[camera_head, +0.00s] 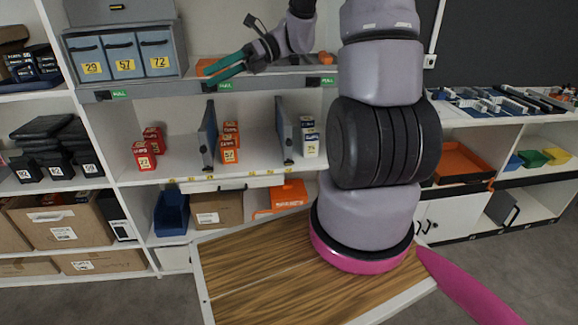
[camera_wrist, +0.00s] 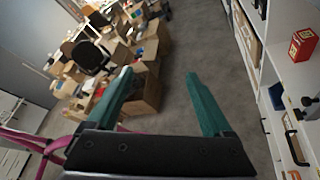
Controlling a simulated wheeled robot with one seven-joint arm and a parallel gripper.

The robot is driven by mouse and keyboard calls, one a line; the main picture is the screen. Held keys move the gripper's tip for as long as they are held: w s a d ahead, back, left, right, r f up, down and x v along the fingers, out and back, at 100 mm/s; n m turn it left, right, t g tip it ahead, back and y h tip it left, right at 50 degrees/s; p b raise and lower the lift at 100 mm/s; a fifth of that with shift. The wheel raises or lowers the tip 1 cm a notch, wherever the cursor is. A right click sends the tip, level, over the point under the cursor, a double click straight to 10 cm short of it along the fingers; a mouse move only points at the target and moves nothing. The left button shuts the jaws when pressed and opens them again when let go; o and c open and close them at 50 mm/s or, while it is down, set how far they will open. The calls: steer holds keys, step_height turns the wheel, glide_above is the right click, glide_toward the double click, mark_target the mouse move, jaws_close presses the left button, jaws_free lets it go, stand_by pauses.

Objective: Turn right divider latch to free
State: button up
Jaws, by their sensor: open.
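Two grey upright dividers stand on the middle shelf in the head view, the left one (camera_head: 208,133) and the right one (camera_head: 284,130). The right divider's latch cannot be made out at this size. My gripper (camera_head: 212,68) has teal fingers and is in front of the upper shelf edge, pointing left, above and left of the right divider. In the wrist view my gripper (camera_wrist: 160,73) is open with nothing between its fingers. Neither divider shows clearly in the wrist view.
Red cartons (camera_head: 146,148) stand left of the left divider, orange cartons (camera_head: 229,142) between the dividers, and white-and-blue cartons (camera_head: 308,136) right of the right one. Grey drawer boxes (camera_head: 123,55) sit above. A wooden tabletop (camera_head: 255,270) lies in front. A red carton (camera_wrist: 303,43) shows in the wrist view.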

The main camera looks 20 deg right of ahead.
steer(key=w+d+f+m+t, duration=0.6)
steer(key=w+f+m+t, duration=0.25)
steer(key=m, duration=0.45)
steer(key=w+d+f+m+t, duration=0.6)
steer(key=w+f+m+t, duration=0.25)
steer(key=m, duration=0.45)
steer(key=m+t+h, duration=0.1)
steer(key=m+h, duration=1.8)
steer(key=m, duration=0.6)
glide_toward(289, 163)
steer(key=x, duration=0.9)
steer(key=shift+w+d, duration=0.15)
steer(key=shift+w, duration=0.05)
jaws_close()
